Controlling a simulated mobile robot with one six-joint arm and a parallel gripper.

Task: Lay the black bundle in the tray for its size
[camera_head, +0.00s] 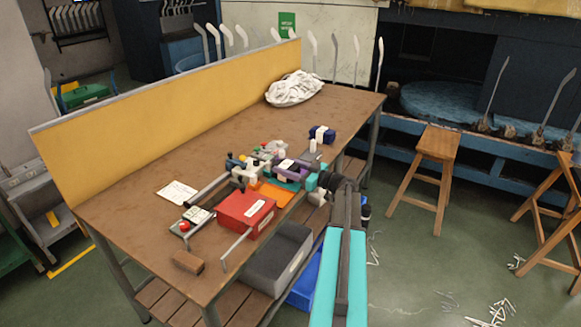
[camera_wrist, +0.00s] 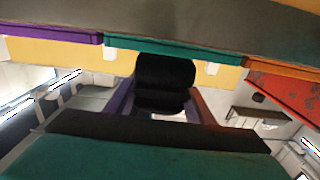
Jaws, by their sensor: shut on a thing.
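In the wrist view the black bundle (camera_wrist: 165,72) is a rolled, folded dark piece between the two fingers of my gripper (camera_wrist: 164,98). My gripper is shut on it. Beyond the bundle are the edges of a purple tray (camera_wrist: 50,33), a teal tray (camera_wrist: 175,47) and an orange tray (camera_wrist: 285,69), side by side. The bundle appears in front of the teal edge; I cannot tell its height above it. In the head view the orange tray (camera_head: 273,193) lies behind a red box. The held bundle is not clearly seen there, amid the clutter by my arm.
On the brown table (camera_head: 150,205) are a red box (camera_head: 245,212), a navy bundle with a white label (camera_head: 322,134), a white cloth pile (camera_head: 294,88), a paper card (camera_head: 177,192) and a wooden block (camera_head: 187,262). A yellow partition (camera_head: 170,118) lines the back. The table's left part is mostly clear.

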